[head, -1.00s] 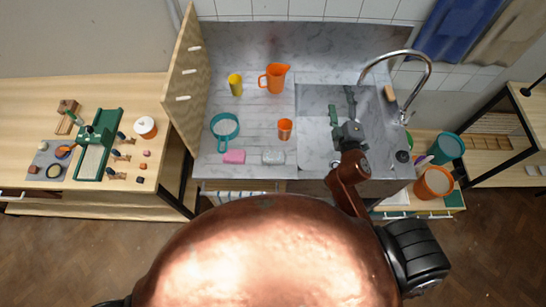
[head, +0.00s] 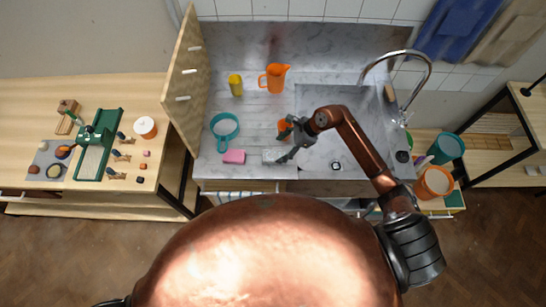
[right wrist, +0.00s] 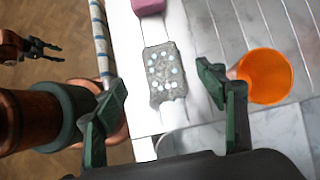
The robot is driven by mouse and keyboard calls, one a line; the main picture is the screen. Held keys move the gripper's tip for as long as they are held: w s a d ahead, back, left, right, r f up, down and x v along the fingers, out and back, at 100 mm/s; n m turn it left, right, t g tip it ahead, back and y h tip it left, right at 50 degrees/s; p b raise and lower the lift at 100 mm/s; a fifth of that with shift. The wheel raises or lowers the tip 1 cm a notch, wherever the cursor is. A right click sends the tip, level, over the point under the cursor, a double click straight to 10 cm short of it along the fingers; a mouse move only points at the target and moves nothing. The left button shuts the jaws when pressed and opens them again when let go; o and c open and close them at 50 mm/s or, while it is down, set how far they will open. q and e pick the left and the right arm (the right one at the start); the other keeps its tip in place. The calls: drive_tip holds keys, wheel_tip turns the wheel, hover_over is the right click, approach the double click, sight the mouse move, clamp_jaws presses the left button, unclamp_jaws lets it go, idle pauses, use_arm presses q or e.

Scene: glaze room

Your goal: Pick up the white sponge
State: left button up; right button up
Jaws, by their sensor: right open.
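The white sponge (head: 270,156) is a greyish-white block at the counter's front edge. In the right wrist view the sponge (right wrist: 164,74) is rough, with pale round spots on top. My right gripper (head: 281,147) is open over the sponge's right side in the head view, partly covering it. In the right wrist view the right gripper's fingers (right wrist: 162,80) stand apart on either side of the sponge, not touching it. A small dark gripper on a copper arm, likely my left gripper (right wrist: 42,48), shows at the far left there, over the floor; its jaw state is unclear.
A pink sponge (head: 234,157) lies left of the white one. An orange cup (right wrist: 265,76) stands close to the right finger. A teal strainer (head: 224,127), yellow cup (head: 235,85) and orange jug (head: 275,78) stand further back. The sink (head: 350,110) is to the right.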

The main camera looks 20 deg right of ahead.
sight(273, 155)
drive_tip(key=x, duration=0.2)
drive_tip(key=shift+f+p, duration=0.3)
drive_tip(key=x, duration=0.2)
drive_tip(key=p+x, duration=0.1)
drive_tip(key=x, duration=0.1)
drive_tip(key=shift+d+f+p, duration=0.25)
drive_tip(key=shift+d+p, duration=0.05)
drive_tip(key=shift+d, duration=0.05)
drive_tip(key=shift+a+f, duration=0.2)
drive_tip(key=shift+f, duration=0.3)
drive_tip(key=shift+c, duration=0.7)
drive_tip(key=c, duration=0.9)
drive_tip(key=shift+w+r, duration=0.1)
